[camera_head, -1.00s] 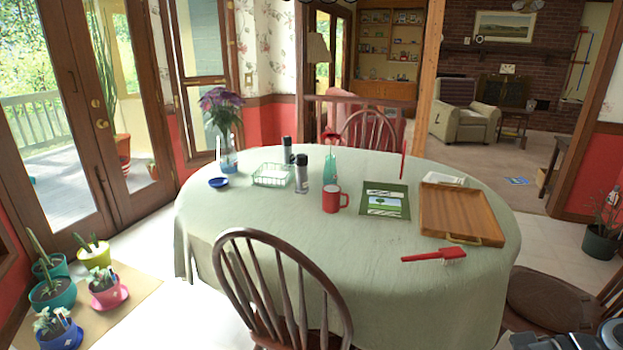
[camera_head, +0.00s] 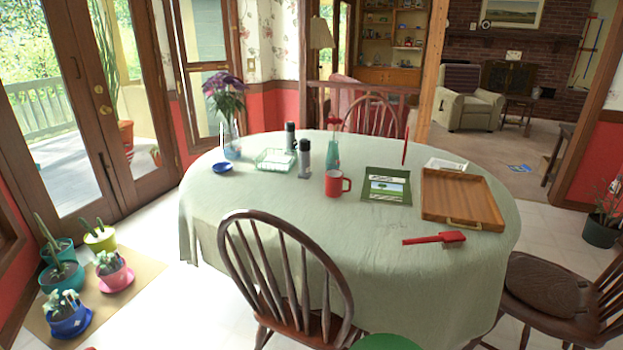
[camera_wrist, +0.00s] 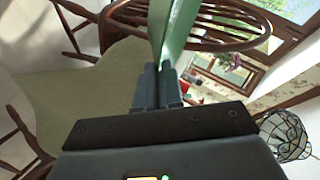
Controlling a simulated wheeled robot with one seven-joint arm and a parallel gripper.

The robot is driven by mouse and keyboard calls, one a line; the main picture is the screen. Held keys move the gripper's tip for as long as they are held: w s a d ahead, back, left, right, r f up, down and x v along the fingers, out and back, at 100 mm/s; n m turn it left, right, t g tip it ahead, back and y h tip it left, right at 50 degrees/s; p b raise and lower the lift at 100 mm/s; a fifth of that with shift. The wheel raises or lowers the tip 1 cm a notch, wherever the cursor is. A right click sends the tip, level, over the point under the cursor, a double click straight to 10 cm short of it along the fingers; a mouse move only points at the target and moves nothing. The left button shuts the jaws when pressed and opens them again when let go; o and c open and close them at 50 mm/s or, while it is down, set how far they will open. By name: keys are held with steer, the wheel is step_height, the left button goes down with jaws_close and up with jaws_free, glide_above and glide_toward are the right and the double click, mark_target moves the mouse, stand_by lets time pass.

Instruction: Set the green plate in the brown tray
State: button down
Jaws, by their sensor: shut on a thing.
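The brown tray (camera_head: 462,199) lies flat on the right side of the table and looks empty. The green plate (camera_head: 385,342) shows as a green curve at the bottom edge of the head view, in front of the table; most of it is out of frame. In the wrist view the green plate (camera_wrist: 176,32) stands edge-on between the fingers. My gripper (camera_wrist: 163,72) is shut on it. The gripper itself is not in the head view.
A red brush (camera_head: 434,239) lies in front of the tray, and a green picture card (camera_head: 386,186) left of it. A red mug (camera_head: 336,184) stands further left. A wooden chair (camera_head: 285,270) stands at the table's front; another chair (camera_head: 545,285) is at the right.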

steer(key=s+f+m+t+h, duration=0.1)
steer(key=m+h, duration=0.2)
steer(key=s+a+f+m+t+h, duration=0.1)
steer(key=m+h, duration=0.1)
steer(key=h, duration=0.1)
steer(key=s+a+f+m+t+h, duration=0.1)
steer(key=f+m+h, duration=0.1)
steer(key=m+h, duration=0.1)
steer(key=shift+s+a+f+m+t, duration=0.1)
steer(key=shift+a+m+t, duration=0.1)
steer(key=shift+m+t, duration=0.1)
